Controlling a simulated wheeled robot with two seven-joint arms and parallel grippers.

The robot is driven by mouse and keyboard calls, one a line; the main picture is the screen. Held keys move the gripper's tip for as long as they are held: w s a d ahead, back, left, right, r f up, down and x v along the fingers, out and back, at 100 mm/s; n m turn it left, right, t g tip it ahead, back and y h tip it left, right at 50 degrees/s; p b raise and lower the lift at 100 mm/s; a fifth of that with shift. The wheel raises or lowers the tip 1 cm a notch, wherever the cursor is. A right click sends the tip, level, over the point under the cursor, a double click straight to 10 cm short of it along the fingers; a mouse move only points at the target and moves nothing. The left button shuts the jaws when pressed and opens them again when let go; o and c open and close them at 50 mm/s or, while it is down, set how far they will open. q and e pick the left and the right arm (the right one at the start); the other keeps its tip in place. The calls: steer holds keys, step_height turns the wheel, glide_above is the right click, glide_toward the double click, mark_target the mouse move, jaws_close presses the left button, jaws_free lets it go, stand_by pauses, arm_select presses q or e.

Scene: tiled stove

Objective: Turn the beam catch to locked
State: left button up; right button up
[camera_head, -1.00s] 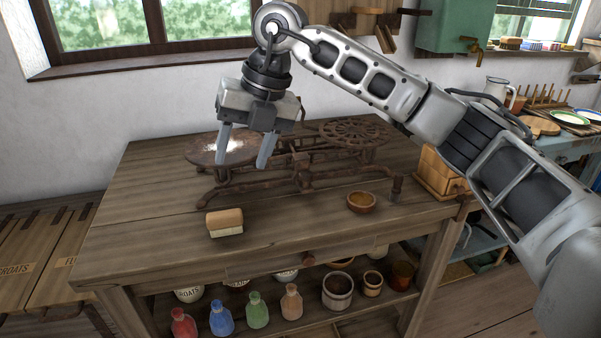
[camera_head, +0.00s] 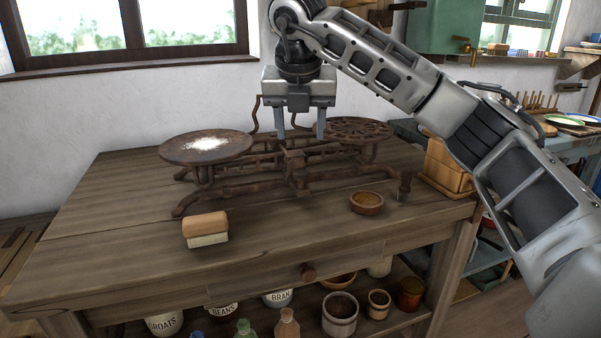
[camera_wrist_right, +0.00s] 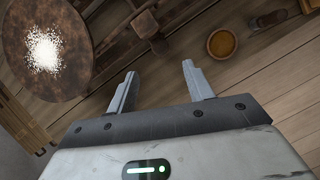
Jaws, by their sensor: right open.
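A rusty iron balance scale (camera_head: 282,165) stands on the wooden workbench. Its solid left pan (camera_head: 175,150) carries a heap of white powder (camera_head: 207,143), which also shows in the right wrist view (camera_wrist_right: 43,50). Its openwork right pan (camera_head: 352,129) looks empty. The middle of the beam shows at the top of the wrist view (camera_wrist_right: 145,24). I cannot make out for certain which part is the beam catch or how it is set. My right gripper (camera_head: 300,134) is above the scale's middle, open and empty, fingers pointing down, and apart from the ironwork. My left gripper is out of view.
On the bench, a wooden-backed brush (camera_head: 205,226) lies front left, and a small bowl (camera_head: 367,203) and a dark upright piece (camera_head: 404,187) stand front right. A wooden box (camera_head: 446,167) is at the right edge.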

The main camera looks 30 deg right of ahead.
mark_target(301, 172)
steer(key=b+x, duration=0.1)
steer(key=x, duration=0.8)
steer(key=shift+f, duration=0.4)
steer(key=shift+w+d+f, duration=0.1)
steer(key=shift+w+f, duration=0.15)
steer(key=shift+f, duration=0.15)
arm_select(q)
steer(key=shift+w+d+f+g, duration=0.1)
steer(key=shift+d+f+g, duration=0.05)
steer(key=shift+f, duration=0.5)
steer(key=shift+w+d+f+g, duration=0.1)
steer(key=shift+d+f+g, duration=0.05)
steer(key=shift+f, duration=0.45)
arm_select(e)
steer(key=c, duration=1)
